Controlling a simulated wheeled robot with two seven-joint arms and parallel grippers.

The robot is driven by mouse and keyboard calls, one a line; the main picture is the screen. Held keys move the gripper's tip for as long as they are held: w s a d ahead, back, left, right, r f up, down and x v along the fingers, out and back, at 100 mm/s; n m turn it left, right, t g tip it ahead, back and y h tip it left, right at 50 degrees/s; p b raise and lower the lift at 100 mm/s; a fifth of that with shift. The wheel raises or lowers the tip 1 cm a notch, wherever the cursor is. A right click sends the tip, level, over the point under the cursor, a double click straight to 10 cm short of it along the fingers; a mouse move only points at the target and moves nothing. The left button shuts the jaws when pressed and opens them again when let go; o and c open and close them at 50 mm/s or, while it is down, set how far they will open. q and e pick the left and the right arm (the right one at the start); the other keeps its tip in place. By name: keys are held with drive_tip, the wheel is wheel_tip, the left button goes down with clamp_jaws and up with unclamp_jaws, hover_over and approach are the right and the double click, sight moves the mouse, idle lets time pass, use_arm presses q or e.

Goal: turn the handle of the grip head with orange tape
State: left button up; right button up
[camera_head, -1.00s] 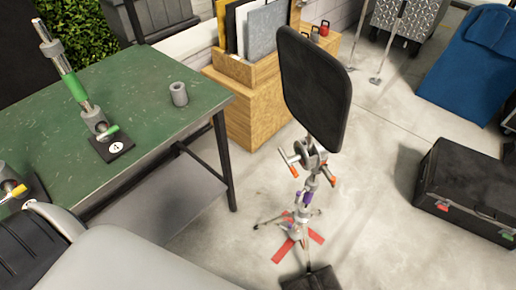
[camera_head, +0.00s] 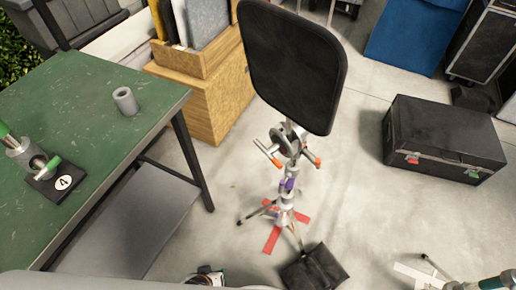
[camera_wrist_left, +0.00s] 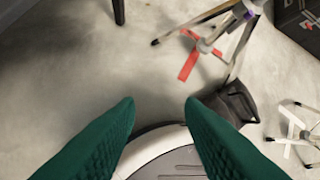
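The grip head with orange tape (camera_head: 283,143) is on top of a stand in the middle of the head view, just below a large black panel. Its silver handle bar has an orange end (camera_head: 276,162), and another orange end (camera_head: 317,161) shows on the right. Purple parts (camera_head: 288,185) are lower on the stand. My left gripper (camera_wrist_left: 160,105) shows in the left wrist view as two green fingers, wide apart with only floor between the tips. It is apart from the stand, whose lower part shows at upper right there.
A black case (camera_head: 440,130) is right. A dark bag (camera_head: 315,268) lies by the stand's legs over red floor tape (camera_head: 272,240). Floor between table and stand is clear.

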use_arm(q)
drive_tip(key=w+d+r+n+t+h+b, duration=0.1)
drive_tip(key=w+d+r+n+t+b, duration=0.25)
drive_tip(key=w+r, duration=0.45)
drive_tip(key=n+t+h+b, duration=0.5)
drive_tip(key=n+t+b, duration=0.2)
approach(263, 147)
drive_tip(key=x, duration=1)
drive_tip(key=shift+f+b, duration=0.4)
use_arm(e)
drive_tip(key=w+a+r+t, duration=0.1)
drive_tip(key=w+a+r, duration=0.1)
drive_tip(key=w, duration=1)
drive_tip(key=shift+r, duration=0.45)
use_arm(q)
drive_tip(key=shift+m, duration=0.25)
clamp_jaws()
